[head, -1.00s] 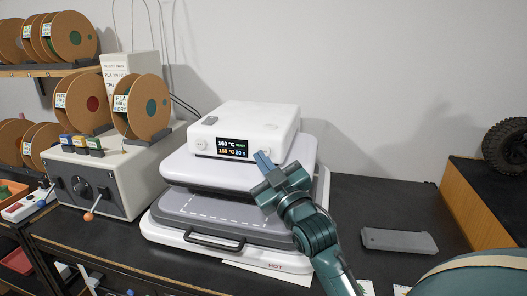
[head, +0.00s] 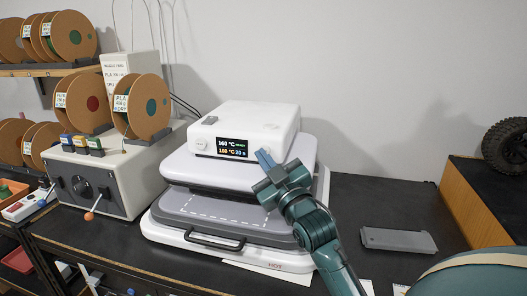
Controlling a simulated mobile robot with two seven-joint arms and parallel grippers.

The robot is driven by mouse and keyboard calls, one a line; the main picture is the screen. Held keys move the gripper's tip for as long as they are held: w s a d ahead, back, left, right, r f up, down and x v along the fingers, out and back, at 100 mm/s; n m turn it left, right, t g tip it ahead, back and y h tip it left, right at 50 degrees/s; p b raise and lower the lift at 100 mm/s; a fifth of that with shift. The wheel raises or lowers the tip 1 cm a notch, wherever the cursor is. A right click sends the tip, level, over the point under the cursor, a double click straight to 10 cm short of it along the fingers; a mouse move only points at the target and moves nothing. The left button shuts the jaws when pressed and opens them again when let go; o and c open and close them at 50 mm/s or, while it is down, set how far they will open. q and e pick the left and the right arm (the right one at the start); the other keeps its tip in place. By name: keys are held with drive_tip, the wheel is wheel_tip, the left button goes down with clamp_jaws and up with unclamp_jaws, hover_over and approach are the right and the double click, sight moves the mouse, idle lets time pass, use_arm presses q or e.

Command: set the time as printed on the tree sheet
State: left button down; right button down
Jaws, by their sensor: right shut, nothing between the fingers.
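A white heat press (head: 245,116) stands on the black bench with its plates apart. Its display (head: 232,147) reads 160 °C on the upper line, and 160 °C and 20 s on the lower line. A knob (head: 199,143) sits left of the display. My right gripper (head: 262,157) is shut and empty, with its tips at the press front just right of the display. It hides that part of the front, and I cannot tell whether it touches. My left gripper is not in view. I cannot make out a tree sheet.
A beige box with a black dial and lever (head: 95,180) and several filament spools (head: 142,106) stand at the left. A grey flat block (head: 398,241) lies at the right. A wooden box edge (head: 480,215) and a black wheel (head: 507,143) are at far right.

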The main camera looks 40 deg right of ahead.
drive_tip(key=shift+w+d, duration=0.1)
drive_tip(key=shift+d, duration=0.05)
idle(0.5)
drive_tip(key=shift+s+a+p, duration=0.3)
drive_tip(key=shift+s+a, duration=0.25)
drive_tip(key=shift+a, duration=0.1)
drive_tip(key=shift+s+a, duration=0.3)
drive_tip(key=shift+a, duration=0.1)
drive_tip(key=shift+s+a+p, duration=0.45)
drive_tip(key=shift+s+a, duration=0.9)
drive_tip(key=shift+a, duration=0.2)
drive_tip(key=shift+f, duration=0.1)
